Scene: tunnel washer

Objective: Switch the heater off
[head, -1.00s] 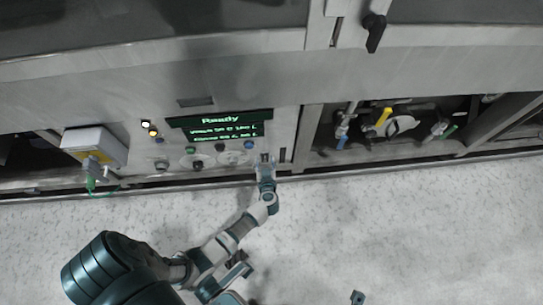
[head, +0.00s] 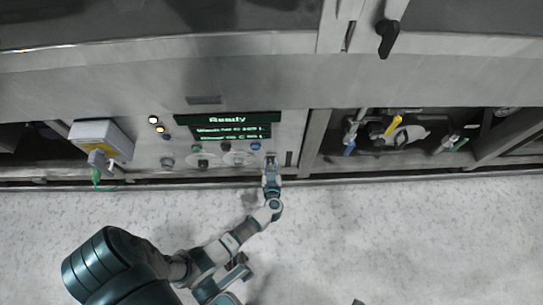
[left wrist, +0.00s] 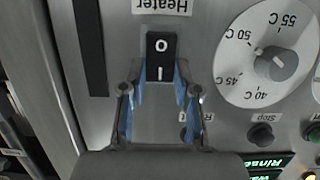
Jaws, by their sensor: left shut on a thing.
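The heater switch (left wrist: 161,58) is a small black rocker marked O and I, under an upside-down label reading Heater (left wrist: 162,6) in the left wrist view. I cannot tell which side of the rocker is pressed in. My left gripper (left wrist: 161,88) has its blue-padded fingers on either side of the switch and is shut on it. In the head view my left gripper (head: 271,168) reaches the lower right of the control panel (head: 290,128) and hides the switch there. My right gripper cannot be made out.
A temperature dial (left wrist: 278,62) and a dark button (left wrist: 260,135) sit beside the switch. A grey box (head: 100,138) is at the left, and an open bay with a yellow-handled valve (head: 393,125) at the right. The floor is clear.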

